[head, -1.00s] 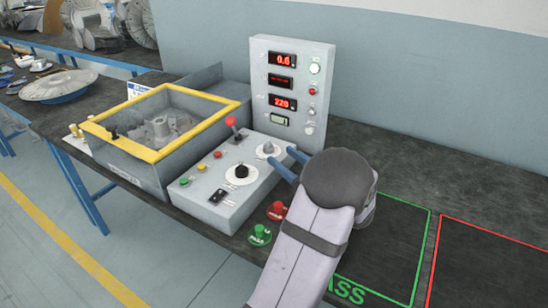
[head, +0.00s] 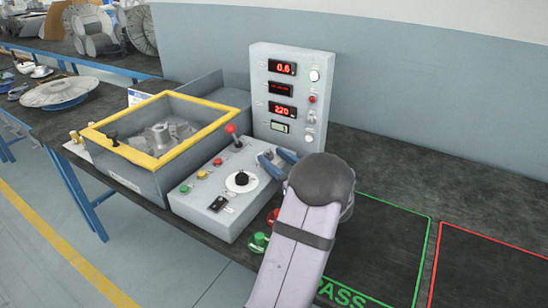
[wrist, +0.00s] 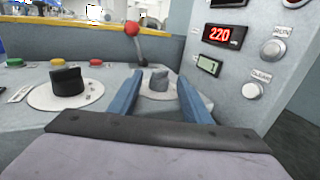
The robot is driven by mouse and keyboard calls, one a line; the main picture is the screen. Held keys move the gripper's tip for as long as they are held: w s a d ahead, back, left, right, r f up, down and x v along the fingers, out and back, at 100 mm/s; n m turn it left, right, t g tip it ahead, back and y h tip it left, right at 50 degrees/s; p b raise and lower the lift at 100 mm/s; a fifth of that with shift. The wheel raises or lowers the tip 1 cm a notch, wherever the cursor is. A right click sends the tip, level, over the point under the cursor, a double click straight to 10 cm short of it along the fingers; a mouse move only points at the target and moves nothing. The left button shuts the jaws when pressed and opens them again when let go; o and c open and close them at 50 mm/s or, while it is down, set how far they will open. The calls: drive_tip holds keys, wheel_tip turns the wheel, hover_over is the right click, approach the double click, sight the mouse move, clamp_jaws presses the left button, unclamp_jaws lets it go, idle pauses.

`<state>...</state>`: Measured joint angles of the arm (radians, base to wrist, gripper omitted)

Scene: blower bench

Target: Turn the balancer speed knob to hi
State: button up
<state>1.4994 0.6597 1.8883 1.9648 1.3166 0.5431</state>
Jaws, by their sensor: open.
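The grey control box (head: 207,200) carries two knobs on white dials. The grey knob (wrist: 158,80) stands between the open blue fingers of my gripper (wrist: 158,88), with a gap on either side. In the head view my gripper (head: 276,160) comes from the right and partly hides this knob. The black knob (head: 241,179) is left of my gripper, with nothing touching it; it also shows in the wrist view (wrist: 67,82). The dial lettering is too small to read, so I cannot tell which knob is the speed knob.
A red-tipped lever (head: 233,135) stands behind the knobs. The display panel (head: 290,60) rises at the back. A yellow-framed enclosure (head: 120,148) is at left. Green and red buttons (head: 259,242) sit by my arm. The green-outlined pass area (head: 385,235) is clear.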

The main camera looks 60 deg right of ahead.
drive_tip(key=shift+w, duration=0.15)
drive_tip(key=shift+c, duration=0.2)
drive_tip(key=c, duration=1)
drive_tip(key=shift+w+a+m+g+h+b, duration=0.15)
drive_tip(key=shift+m+g+h+b, duration=0.45)
drive_tip(key=shift+h, duration=0.4)
